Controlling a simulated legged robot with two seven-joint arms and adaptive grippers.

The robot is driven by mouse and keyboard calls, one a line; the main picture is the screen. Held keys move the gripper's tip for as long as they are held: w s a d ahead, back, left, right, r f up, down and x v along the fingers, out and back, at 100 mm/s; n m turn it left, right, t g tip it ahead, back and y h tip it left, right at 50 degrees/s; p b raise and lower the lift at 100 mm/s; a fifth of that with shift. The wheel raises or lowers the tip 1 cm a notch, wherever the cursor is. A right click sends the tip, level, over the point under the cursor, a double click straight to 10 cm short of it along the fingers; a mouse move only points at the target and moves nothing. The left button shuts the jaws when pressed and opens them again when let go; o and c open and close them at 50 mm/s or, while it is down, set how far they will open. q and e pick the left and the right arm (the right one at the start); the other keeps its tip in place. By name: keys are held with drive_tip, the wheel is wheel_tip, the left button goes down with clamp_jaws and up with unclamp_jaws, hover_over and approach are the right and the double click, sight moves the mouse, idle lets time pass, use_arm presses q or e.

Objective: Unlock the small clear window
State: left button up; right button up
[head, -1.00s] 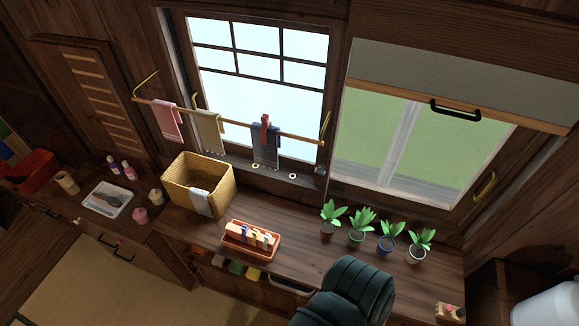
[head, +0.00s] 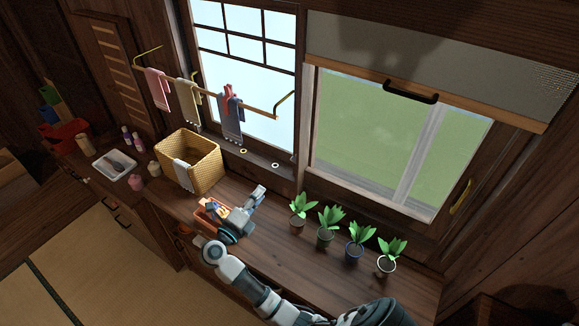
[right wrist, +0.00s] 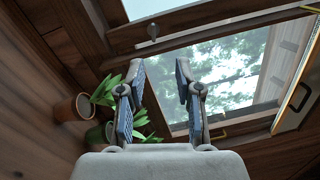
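The window with a clear pane (head: 360,135) shows green outside at the right of the head view, its upper part covered by a grey shade. A yellow handle (head: 461,197) is on its right side. A taller, bright window (head: 245,85) with dark bars stands to the left. My right gripper (head: 260,192) is over the counter, left of the plants and apart from both windows. In the right wrist view its fingers (right wrist: 160,76) are spread and empty, facing window glass (right wrist: 225,80). A small grey knob (right wrist: 152,32) shows on the frame beyond them. My left gripper is out of view.
Several potted plants (head: 331,218) stand on the counter (head: 290,245) right of my right gripper. A wicker basket (head: 205,165) and an orange tray (head: 205,213) are to its left. A towel rail (head: 250,108) crosses the left window. The shade has a black handle (head: 410,91).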

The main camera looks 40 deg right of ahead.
drive_tip(key=s+f+x, duration=0.1)
drive_tip(key=x, duration=1.7)
drive_tip(key=shift+d+f+m+g+p, duration=0.4)
drive_tip(key=shift+d+f+p, duration=0.05)
drive_tip(key=shift+d, duration=0.2)
drive_tip(key=shift+s, duration=0.15)
clamp_jaws()
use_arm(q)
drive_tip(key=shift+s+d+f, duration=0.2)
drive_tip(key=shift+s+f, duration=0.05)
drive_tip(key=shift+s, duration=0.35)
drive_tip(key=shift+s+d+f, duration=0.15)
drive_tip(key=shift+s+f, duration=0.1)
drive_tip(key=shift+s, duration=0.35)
use_arm(e)
drive_tip(key=shift+a, duration=0.2)
